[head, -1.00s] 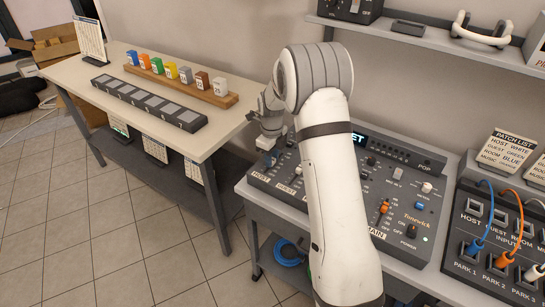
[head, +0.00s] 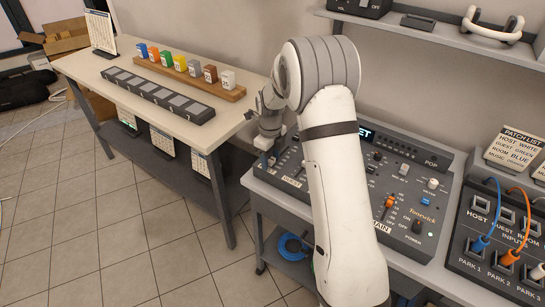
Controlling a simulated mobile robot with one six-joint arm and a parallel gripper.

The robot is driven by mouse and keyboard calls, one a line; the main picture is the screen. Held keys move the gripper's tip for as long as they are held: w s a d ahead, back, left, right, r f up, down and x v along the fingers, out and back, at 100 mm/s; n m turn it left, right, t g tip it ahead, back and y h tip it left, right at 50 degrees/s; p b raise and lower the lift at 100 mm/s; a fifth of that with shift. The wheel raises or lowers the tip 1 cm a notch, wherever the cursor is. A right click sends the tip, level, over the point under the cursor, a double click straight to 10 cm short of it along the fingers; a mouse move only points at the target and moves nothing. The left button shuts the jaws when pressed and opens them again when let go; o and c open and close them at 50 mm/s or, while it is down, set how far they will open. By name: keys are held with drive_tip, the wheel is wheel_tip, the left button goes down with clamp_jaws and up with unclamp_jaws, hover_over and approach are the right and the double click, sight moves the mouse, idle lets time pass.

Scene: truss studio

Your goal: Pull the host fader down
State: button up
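The mixer console (head: 410,195) sits on a grey bench, its dark panel carrying knobs, faders and a lit display. My gripper (head: 267,156) points down over the console's left end, where the host fader is. The fingertips are at or just above the panel. The host fader's cap is mostly hidden by the gripper, so I cannot tell whether the fingers touch it or whether they are open. An orange-capped main fader (head: 390,202) stands right of my arm. My arm hides the middle of the console.
A patch box (head: 470,245) with blue and orange cables stands at the right, with a patch list card (head: 516,150) behind it. A shelf (head: 420,38) hangs above. A white table (head: 110,95) with numbered colored blocks stands at the left, across a floor gap.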

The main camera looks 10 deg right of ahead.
sight(271, 160)
drive_tip(key=shift+r+b, duration=0.35)
drive_tip(key=shift+r, duration=3.55)
